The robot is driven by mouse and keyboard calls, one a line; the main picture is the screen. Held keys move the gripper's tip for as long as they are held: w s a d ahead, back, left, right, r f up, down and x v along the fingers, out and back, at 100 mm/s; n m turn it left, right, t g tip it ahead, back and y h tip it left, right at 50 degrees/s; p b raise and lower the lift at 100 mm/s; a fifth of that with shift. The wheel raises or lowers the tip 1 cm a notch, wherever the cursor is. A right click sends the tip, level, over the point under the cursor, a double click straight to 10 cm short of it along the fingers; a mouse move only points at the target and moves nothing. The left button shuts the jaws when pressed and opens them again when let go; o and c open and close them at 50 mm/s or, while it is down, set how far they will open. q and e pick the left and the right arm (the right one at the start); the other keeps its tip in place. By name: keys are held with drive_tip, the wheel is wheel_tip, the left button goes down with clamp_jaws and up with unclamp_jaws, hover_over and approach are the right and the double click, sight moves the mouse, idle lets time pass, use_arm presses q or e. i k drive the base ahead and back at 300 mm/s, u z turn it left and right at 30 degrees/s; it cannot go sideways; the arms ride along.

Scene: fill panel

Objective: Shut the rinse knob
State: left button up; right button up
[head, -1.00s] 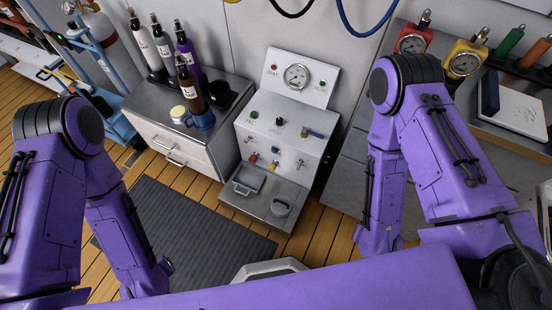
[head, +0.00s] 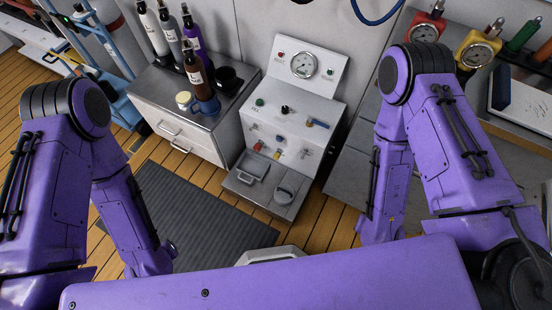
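The white fill panel (head: 298,92) stands against the back wall with a round gauge (head: 302,65) at its top. On its sloped face are a green knob (head: 260,102), a black knob (head: 285,109) and a lever with a blue handle (head: 317,123). Below are a red valve handle (head: 258,147), a yellow one (head: 277,154) and a silver one (head: 304,152). The labels are too small to read, so I cannot tell which is the rinse knob. Both my forearms hang down in front, apart from the panel; neither gripper shows.
A grey drawer cabinet (head: 190,138) with several labelled bottles stands left of the panel. A tray ledge (head: 262,195) juts out at the panel's foot. A dark ribbed mat (head: 205,225) lies on the wooden floor. A bench with red and yellow gauge units (head: 478,52) is at right.

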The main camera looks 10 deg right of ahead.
sight(276, 156)
drive_tip(key=k, duration=1.25)
drive_tip(key=z, duration=0.7)
drive_tip(key=i, duration=0.75)
drive_tip(key=z, duration=0.35)
